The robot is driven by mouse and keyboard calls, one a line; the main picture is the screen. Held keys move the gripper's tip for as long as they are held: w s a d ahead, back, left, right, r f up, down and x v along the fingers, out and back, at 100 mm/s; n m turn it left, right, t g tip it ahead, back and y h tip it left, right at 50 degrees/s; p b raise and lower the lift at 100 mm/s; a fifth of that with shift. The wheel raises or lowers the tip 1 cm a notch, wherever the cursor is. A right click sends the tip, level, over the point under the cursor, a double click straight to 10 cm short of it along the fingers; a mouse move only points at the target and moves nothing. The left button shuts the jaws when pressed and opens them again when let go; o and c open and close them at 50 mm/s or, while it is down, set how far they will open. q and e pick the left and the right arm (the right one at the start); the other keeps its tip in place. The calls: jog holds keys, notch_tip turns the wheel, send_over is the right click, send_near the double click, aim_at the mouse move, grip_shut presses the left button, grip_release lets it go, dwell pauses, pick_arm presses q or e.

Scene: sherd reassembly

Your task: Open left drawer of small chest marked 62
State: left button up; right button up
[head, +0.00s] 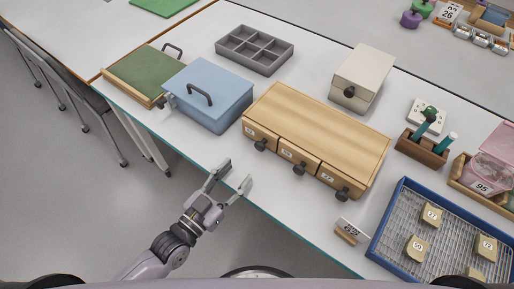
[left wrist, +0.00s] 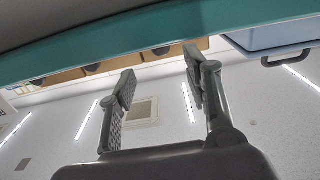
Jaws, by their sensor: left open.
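The small wooden chest (head: 320,125) stands at the table's front edge, with three drawers side by side. Its left drawer (head: 254,131) looks shut and has a dark round knob (head: 261,144). The small labels on the drawer fronts are too small to read surely. My left gripper (head: 234,176) is open and empty, in front of the table edge, below and left of the left drawer's knob, and apart from it. In the left wrist view the open fingers (left wrist: 160,68) show below the teal table edge, with the dark knobs (left wrist: 162,49) beyond. My right gripper is not in view.
A blue box (head: 208,95) with a handle stands close left of the chest. A cream box (head: 362,75) stands behind it.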

aim_at(258, 149)
pick_arm(q)
jog(key=x, duration=1)
grip_shut()
dwell(0.4)
